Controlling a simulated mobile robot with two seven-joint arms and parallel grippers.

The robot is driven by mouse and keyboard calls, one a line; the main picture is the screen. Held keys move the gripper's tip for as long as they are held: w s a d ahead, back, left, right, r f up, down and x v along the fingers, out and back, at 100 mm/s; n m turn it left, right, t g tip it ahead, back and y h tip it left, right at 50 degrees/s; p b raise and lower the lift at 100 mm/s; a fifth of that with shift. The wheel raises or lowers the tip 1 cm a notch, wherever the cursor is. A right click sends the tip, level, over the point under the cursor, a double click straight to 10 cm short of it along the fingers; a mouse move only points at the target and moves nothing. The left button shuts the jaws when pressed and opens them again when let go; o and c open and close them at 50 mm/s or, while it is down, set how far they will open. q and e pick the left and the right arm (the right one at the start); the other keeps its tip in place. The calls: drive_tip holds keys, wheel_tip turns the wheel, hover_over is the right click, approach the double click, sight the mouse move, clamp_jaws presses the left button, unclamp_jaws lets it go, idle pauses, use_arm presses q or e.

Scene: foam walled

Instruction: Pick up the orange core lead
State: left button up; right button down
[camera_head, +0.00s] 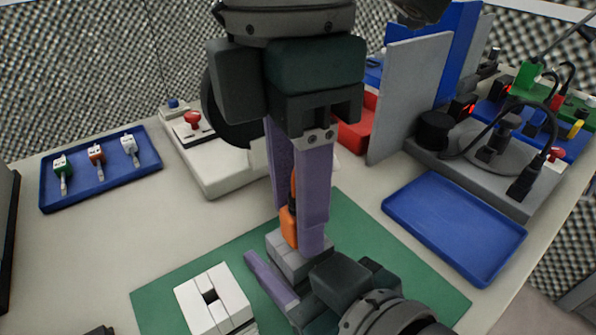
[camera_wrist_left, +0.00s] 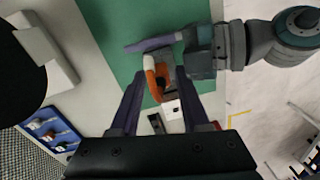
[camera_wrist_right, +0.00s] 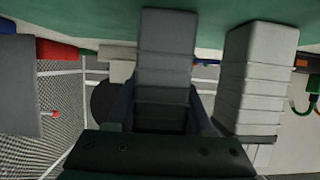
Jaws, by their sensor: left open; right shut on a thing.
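The orange core lead (camera_head: 289,226) stands up at the grey block (camera_head: 287,262) on the green mat. It has an orange body with a dark part above, and it also shows in the left wrist view (camera_wrist_left: 151,78). My left gripper (camera_head: 298,228) points down from above, open, its purple fingers on either side of the lead; the near finger hides part of it. My right gripper (camera_wrist_right: 163,112) is shut on the grey block, which fills the space between its fingers in the right wrist view (camera_wrist_right: 167,50).
A white block (camera_head: 232,293) stands left of the grey one on the green mat (camera_head: 165,292). A blue tray (camera_head: 75,195) with several small connectors lies at the left. An empty blue tray (camera_head: 455,225) is at the right. Grey and blue panels (camera_head: 408,95) stand behind.

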use_arm(q)
drive_tip(key=shift+f, duration=0.15)
drive_tip(key=shift+c, duration=0.2)
clamp_jaws()
